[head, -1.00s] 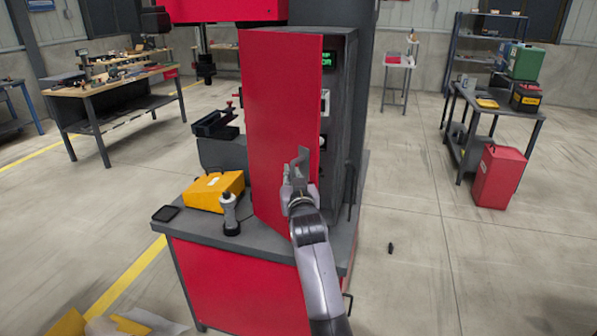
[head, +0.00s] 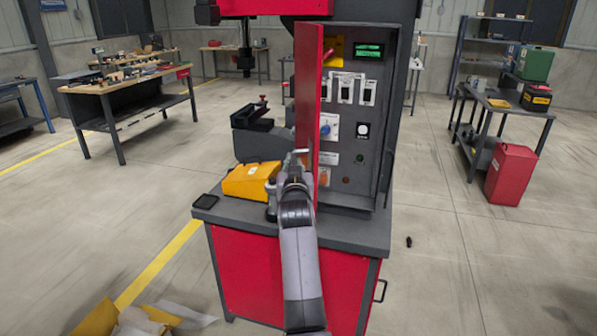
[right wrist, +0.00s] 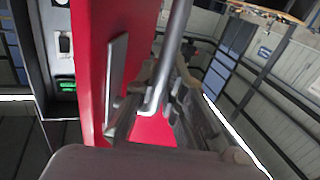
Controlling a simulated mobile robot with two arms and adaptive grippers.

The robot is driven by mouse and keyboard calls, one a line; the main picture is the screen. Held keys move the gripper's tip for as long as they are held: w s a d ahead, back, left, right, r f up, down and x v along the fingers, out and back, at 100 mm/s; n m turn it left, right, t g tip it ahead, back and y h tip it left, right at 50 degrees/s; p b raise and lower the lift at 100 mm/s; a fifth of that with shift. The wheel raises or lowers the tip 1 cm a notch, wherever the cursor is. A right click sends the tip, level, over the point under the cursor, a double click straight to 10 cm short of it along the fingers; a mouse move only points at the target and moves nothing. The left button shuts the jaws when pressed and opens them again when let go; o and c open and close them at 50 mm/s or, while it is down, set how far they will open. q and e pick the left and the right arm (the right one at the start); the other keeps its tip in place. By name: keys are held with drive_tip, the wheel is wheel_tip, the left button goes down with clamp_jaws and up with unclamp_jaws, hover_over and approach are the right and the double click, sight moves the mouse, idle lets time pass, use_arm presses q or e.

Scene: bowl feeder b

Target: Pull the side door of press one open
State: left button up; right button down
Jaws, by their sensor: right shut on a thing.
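The press's red side door (head: 306,95) stands swung open, seen nearly edge-on in the head view; its face also shows in the right wrist view (right wrist: 92,50). The control panel (head: 352,150) with switches, a blue dial and a green display is bare inside the grey cabinet. My right gripper (head: 296,162) is at the door's outer face, low down. It is shut on the door handle, a grey bar (right wrist: 174,52) in the right wrist view; my arm hides much of the grip. My left gripper is not in view.
A yellow box (head: 250,180) and a small black pad (head: 205,201) lie on the press's grey bench top, left of the door. A red bin (head: 510,174) stands by a table at right. Open floor lies on both sides.

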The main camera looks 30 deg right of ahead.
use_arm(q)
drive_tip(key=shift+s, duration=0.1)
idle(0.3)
use_arm(e)
drive_tip(key=c, duration=1.7)
unclamp_jaws()
drive_tip(key=shift+o, duration=0.2)
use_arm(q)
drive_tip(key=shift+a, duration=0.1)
